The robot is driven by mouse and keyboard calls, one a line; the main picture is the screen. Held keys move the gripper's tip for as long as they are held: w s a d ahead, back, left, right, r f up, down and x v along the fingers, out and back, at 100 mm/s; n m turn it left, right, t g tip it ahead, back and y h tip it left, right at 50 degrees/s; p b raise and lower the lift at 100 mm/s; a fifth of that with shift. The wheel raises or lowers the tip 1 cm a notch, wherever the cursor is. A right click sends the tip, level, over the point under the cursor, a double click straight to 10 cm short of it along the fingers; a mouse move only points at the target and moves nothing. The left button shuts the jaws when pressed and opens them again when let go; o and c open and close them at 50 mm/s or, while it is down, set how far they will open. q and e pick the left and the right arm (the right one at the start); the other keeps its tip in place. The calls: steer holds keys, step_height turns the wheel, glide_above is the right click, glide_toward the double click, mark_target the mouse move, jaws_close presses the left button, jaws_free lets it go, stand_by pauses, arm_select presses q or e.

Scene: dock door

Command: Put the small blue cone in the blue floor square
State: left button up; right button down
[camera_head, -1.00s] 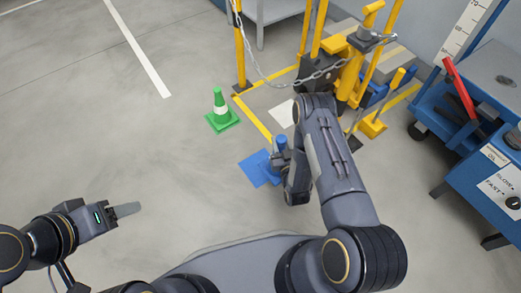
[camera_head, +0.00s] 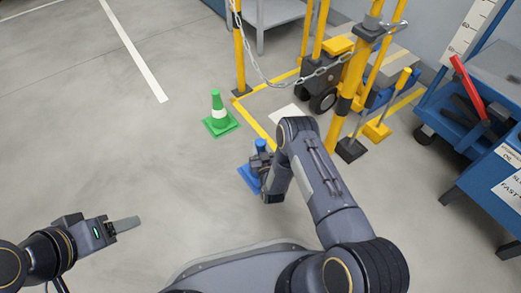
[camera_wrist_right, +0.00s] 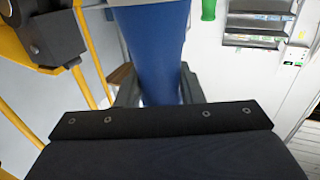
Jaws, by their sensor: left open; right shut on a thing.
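The small blue cone (camera_head: 261,146) is in my right gripper (camera_head: 264,160), which is shut on it. In the right wrist view the blue cone (camera_wrist_right: 152,50) fills the space between the fingers. The blue floor square (camera_head: 246,178) shows only in part, just below and left of the cone; the gripper and cone cover the rest of it. I cannot tell whether the cone touches the floor. My left gripper (camera_head: 126,225) is open and empty over bare floor at the lower left.
A green cone (camera_head: 217,113) with a white band stands up-left of the blue square. Yellow posts (camera_head: 240,60) with a chain (camera_head: 285,82) stand behind. A blue cart (camera_head: 480,130) is at the right. The floor at left is clear.

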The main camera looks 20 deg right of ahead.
steer(key=shift+f, duration=0.6)
steer(key=c, duration=1)
jaws_free()
steer(key=shift+o, duration=0.2)
